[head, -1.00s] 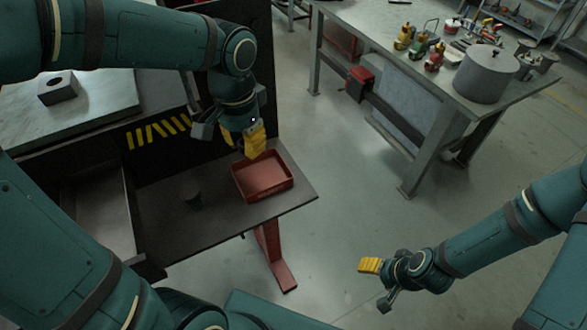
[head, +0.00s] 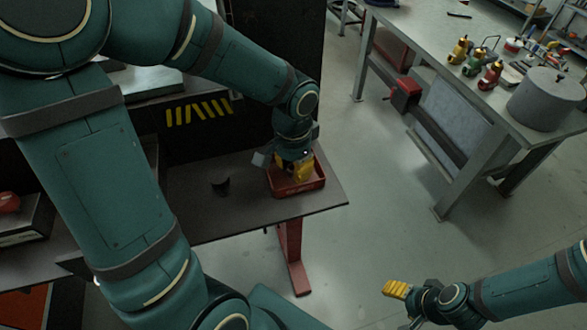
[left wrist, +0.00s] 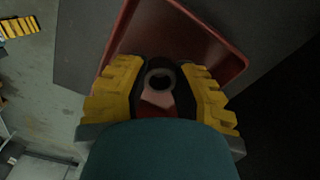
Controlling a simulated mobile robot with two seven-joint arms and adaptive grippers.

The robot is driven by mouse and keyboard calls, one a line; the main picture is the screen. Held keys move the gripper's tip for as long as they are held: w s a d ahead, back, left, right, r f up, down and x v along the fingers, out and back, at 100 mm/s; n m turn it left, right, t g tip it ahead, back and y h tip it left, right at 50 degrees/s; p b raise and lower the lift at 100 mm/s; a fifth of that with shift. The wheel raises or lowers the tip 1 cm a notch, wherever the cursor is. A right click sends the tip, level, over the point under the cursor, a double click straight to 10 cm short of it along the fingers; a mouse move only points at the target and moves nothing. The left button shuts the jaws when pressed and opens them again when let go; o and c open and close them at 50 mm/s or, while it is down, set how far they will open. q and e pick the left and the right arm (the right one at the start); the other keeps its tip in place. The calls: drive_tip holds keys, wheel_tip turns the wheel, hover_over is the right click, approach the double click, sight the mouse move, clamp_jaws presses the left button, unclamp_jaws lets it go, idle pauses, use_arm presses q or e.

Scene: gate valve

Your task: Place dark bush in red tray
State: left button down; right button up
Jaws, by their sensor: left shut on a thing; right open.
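The red tray (head: 300,188) lies on the dark table near its right corner; its rim also shows in the left wrist view (left wrist: 117,38). My left gripper (head: 298,172) points down into the tray. In the left wrist view its yellow fingers (left wrist: 160,88) are shut on the dark bush (left wrist: 161,75), a dark ring with a round hole. The bush is over the tray floor; I cannot tell whether it touches it. In the head view the gripper hides the bush. My right gripper (head: 400,304) is open and empty at the lower right, away from the table.
A dark cylinder (head: 220,184) stands on the dark table (head: 225,215), left of the tray. A grey workbench (head: 475,112) with a large grey pot (head: 547,100) and small coloured items is at the upper right. The floor between is clear.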

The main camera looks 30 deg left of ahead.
sight(293, 168)
use_arm(q)
drive_tip(key=shift+f, duration=0.1)
drive_tip(key=c, duration=1.1)
unclamp_jaws()
drive_tip(key=shift+o, duration=0.2)
wheel_tip(293, 168, up, 12)
drive_tip(key=p, duration=0.3)
